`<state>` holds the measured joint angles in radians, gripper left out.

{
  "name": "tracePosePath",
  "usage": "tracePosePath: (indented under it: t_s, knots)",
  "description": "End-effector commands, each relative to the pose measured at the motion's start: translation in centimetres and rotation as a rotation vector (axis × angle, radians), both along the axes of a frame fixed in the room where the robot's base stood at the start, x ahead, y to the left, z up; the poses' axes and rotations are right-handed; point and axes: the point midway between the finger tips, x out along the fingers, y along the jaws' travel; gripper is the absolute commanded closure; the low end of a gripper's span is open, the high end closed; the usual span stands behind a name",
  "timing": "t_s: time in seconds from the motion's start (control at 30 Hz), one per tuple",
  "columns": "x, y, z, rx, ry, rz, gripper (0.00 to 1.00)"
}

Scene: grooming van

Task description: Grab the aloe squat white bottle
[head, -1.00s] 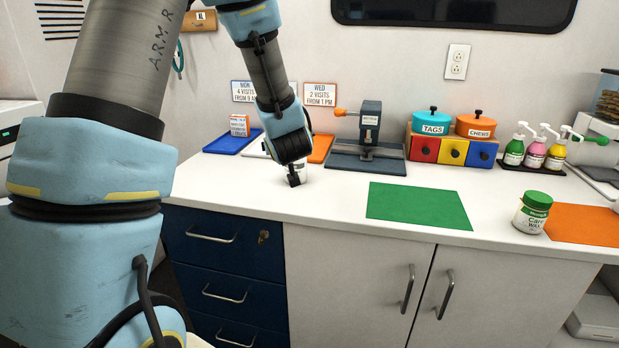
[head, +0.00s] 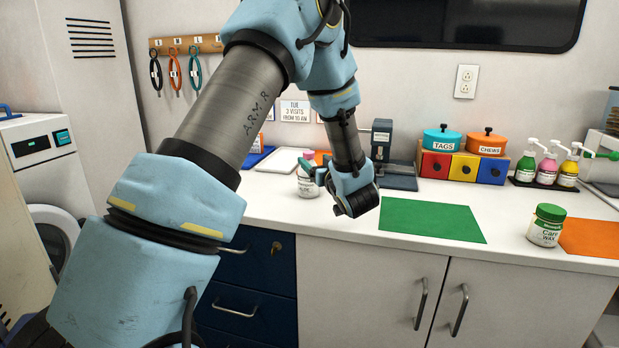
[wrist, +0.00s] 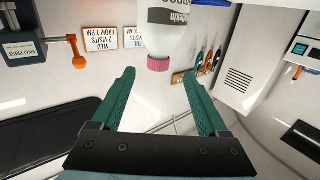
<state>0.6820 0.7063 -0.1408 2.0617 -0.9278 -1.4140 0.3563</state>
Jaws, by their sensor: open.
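A squat white bottle (head: 308,187) with a dark-lettered label stands on the white counter, left of the green mat. It also shows upside down in the wrist view, as a white bottle (wrist: 167,32) with a pink cap, at the top middle. Only part of its label shows, so I cannot read the full name. My gripper (head: 313,169) is beside the bottle and partly hides its upper part in the head view. In the wrist view my gripper (wrist: 160,74) is open and empty, its green fingers spread, with the bottle just beyond the fingertips.
A green mat (head: 430,220) lies to the right, then a green-lidded wax jar (head: 546,226) by an orange mat (head: 592,240). A dark press (head: 390,160) stands behind my gripper. A white tray (head: 282,160) lies behind the bottle. Pump bottles (head: 546,165) stand at the back right.

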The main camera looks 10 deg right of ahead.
Motion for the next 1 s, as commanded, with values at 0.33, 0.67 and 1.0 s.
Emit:
tracePosePath:
  t_s: [0.33,0.67,1.0]
  knots:
    - [3.5,0.3,0.2,0.000,0.002,0.003,0.23]
    - [6.4,0.5,-0.1,0.000,0.001,-0.001,0.23]
    - [6.3,0.5,-0.2,0.000,0.001,-0.001,0.43]
